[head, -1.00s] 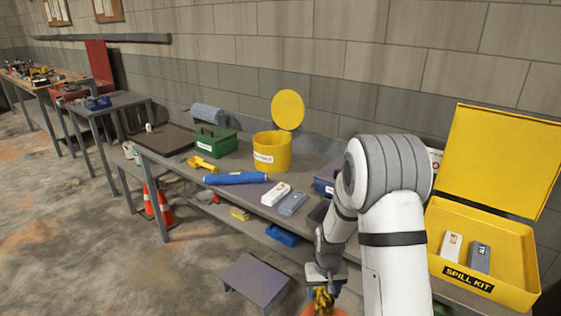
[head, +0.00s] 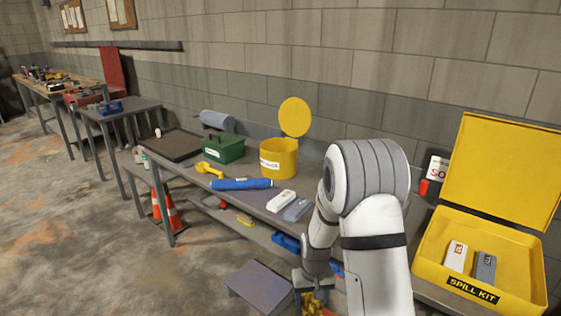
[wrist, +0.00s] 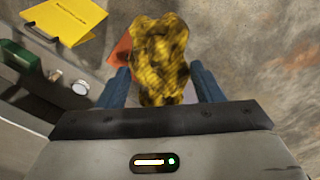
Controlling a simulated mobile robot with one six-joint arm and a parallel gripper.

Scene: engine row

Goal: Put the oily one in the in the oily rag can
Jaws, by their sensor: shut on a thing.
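My gripper (wrist: 160,80) is shut on a crumpled, mottled yellow-and-dark rag (wrist: 160,50), which sits between its two blue fingers in the wrist view. In the head view the rag (head: 313,304) hangs low at the bottom edge, partly cut off, below the bench top. A yellow can (head: 279,160) with a white label stands on the bench, its round yellow lid (head: 295,117) raised. The label is too small to read surely. The rag is well apart from the can, lower and nearer to me.
An open spill kit (head: 473,290) is at right. A low platform (head: 258,286) stands on the floor.

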